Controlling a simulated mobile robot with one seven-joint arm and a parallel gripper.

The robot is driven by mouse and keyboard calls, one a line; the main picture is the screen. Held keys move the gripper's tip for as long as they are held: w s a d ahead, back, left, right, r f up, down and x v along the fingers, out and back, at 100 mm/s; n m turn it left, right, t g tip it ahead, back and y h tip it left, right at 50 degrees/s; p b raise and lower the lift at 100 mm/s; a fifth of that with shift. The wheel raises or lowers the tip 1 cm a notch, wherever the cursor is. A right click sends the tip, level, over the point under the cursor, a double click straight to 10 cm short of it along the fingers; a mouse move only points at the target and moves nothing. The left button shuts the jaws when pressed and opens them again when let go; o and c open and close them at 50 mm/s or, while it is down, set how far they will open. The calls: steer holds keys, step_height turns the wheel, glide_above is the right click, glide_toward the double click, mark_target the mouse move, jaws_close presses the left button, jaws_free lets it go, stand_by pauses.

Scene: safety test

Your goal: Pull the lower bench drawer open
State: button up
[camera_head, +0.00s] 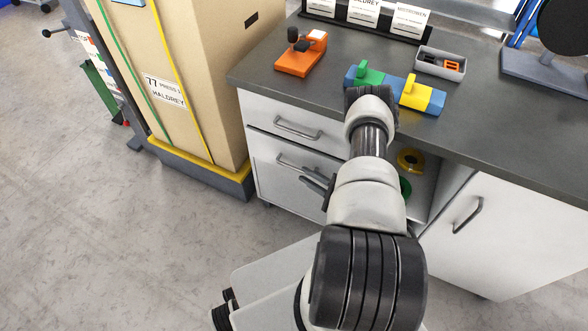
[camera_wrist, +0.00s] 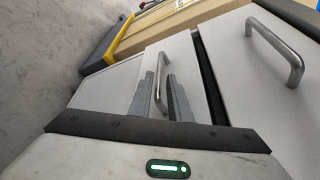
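The lower bench drawer (camera_head: 276,180) is a pale grey front with a metal bar handle (camera_head: 291,161), on the left of the bench. My gripper (camera_head: 318,182) is at the right part of this handle in the head view. In the wrist view my gripper's two grey fingers (camera_wrist: 164,88) lie on either side of the lower handle (camera_wrist: 162,72), close to the bar. Whether they press on it is not clear. The lower drawer front (camera_wrist: 187,55) also shows there, with a dark seam between it and the upper drawer front (camera_wrist: 235,75).
The upper drawer's handle (camera_wrist: 277,48) is nearby. A tall cardboard box (camera_head: 190,75) on a yellow-edged base stands left of the bench. An open shelf is right of the drawers, then a cupboard door (camera_head: 500,235). The floor (camera_head: 130,240) at left front is clear.

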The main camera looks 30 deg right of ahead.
mark_target(294, 167)
steer(key=b+x, duration=0.1)
steer(key=x, duration=0.6)
jaws_close()
